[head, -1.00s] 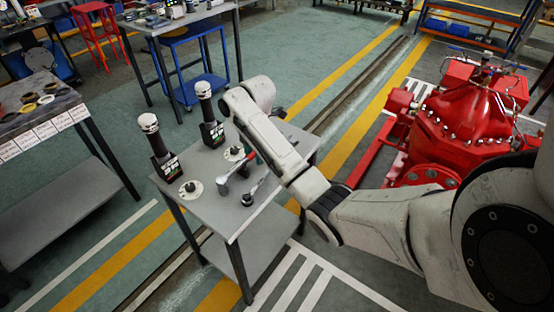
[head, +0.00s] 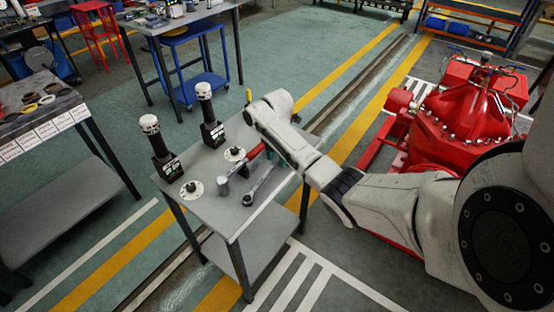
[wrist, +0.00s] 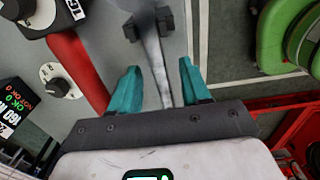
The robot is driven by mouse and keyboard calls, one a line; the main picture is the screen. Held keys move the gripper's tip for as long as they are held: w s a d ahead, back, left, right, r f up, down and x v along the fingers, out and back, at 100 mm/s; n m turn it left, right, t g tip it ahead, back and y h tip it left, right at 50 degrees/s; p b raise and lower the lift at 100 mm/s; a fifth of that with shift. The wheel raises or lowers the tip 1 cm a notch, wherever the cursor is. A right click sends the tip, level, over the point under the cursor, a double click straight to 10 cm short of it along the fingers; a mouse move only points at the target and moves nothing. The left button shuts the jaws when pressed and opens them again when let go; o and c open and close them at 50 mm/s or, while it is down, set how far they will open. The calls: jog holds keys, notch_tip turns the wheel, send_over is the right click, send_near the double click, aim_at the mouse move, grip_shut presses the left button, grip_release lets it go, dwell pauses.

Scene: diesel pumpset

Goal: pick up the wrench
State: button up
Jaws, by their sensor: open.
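The wrench (head: 258,188) is a grey metal tool lying on the small grey table, its rounded end toward the front and its far part hidden by my arm. In the wrist view, a grey shaft (wrist: 157,68) that appears to be the wrench runs between the teal fingertips. My gripper (wrist: 160,82) is open, with a finger on either side of the shaft and gaps beside it. I cannot tell how far above the table the fingertips are. In the head view my gripper is mostly hidden behind my arm.
A hammer with a red handle (head: 253,159) lies just left of the wrench; its handle also shows in the wrist view (wrist: 78,68). Two black devices with white tops (head: 163,150) (head: 210,117) and round dials (head: 191,189) stand on the table (head: 222,219). A red pump (head: 466,122) stands at right.

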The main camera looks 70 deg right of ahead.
jog(key=shift+f, duration=1.1)
grip_shut()
jog(key=shift+r, duration=0.1)
dwell(0.5)
